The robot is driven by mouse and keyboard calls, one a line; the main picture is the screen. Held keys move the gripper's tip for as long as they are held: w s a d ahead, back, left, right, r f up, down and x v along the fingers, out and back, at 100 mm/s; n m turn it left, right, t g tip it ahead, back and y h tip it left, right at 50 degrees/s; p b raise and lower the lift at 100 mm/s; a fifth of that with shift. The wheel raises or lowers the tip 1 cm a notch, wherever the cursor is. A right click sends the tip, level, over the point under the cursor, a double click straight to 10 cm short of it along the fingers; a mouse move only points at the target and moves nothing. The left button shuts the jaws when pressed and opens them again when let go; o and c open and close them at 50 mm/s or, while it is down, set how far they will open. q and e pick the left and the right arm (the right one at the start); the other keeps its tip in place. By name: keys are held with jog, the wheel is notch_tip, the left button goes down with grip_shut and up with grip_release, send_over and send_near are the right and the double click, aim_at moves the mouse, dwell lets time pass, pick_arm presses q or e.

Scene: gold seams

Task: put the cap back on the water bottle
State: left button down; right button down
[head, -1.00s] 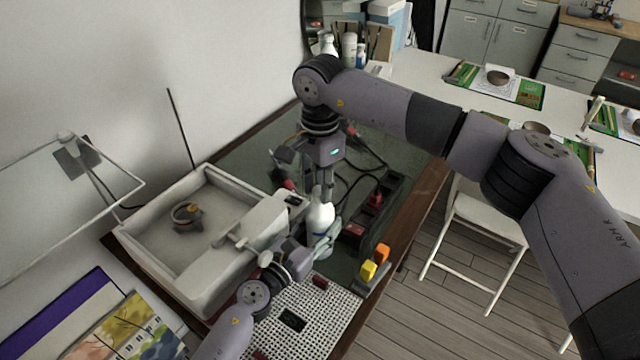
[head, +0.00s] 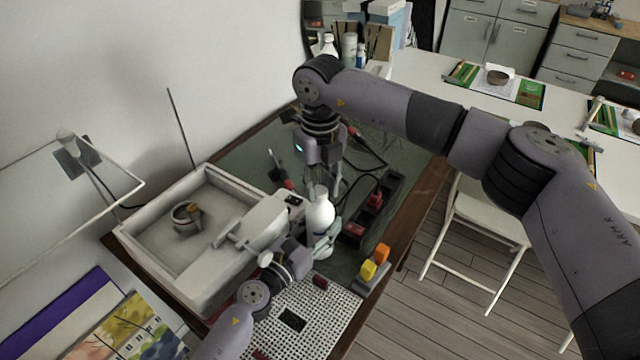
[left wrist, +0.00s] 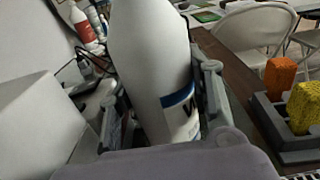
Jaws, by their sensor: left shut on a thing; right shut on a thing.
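The white water bottle (head: 320,214) stands upright at the sink's right side. In the left wrist view the bottle (left wrist: 150,70) shows a blue band and part of a label; its top is cut off. My left gripper (head: 319,243) is shut around the bottle's lower body, with one finger on each side in the left wrist view (left wrist: 160,105). My right gripper (head: 324,182) points down directly over the bottle's neck, shut on the cap. The cap is mostly hidden between the fingers, so I cannot tell how it sits on the neck.
A white sink basin (head: 150,240) stands left of the bottle. A dark rack (head: 378,204) is to its right. Orange (head: 382,252) and yellow (head: 368,270) blocks sit in a grey holder near the table edge. A white perforated mat (head: 330,300) lies in front.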

jog(key=m, duration=0.3)
jog(key=c, duration=1.3)
grip_release()
jog(key=shift+r, duration=2.3)
jog(key=n, duration=0.2)
jog(key=r+n, duration=0.1)
jog(key=n, duration=0.3)
jog(key=shift+r, duration=0.4)
jog(key=n, duration=0.2)
jog(key=r+n, duration=0.1)
jog(key=n, duration=0.3)
jog(key=shift+r, duration=0.3)
